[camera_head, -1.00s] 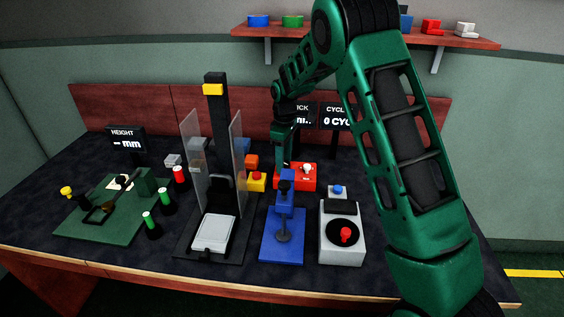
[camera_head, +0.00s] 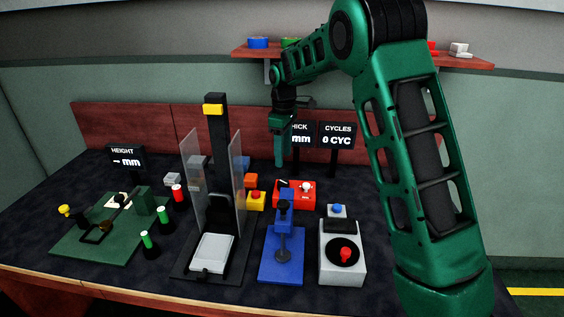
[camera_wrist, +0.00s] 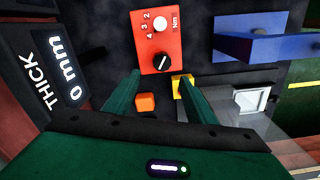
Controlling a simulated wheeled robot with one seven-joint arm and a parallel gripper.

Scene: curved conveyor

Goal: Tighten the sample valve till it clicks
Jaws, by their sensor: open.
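A red box (camera_head: 288,198) with a white knob (camera_head: 306,187) on top stands behind the blue stand in the head view. In the wrist view the red box (camera_wrist: 148,42) shows a numbered scale marked Nm, the white knob (camera_wrist: 160,25) and a black dial with a white pointer line (camera_wrist: 163,63). No label names a sample valve; the black dial looks like the turning part. My gripper (camera_head: 279,163) hangs above and behind the red box, apart from it. In the wrist view its fingers (camera_wrist: 160,79) are spread and empty, on either side below the dial.
A blue stand (camera_head: 283,262) and a grey box with a red knob (camera_head: 329,270) stand in front. A clear-walled press (camera_head: 215,120) is close on the left. A yellow box with a red button (camera_head: 255,203) and an orange block (camera_wrist: 145,101) are near. Display signs (camera_head: 337,130) stand behind.

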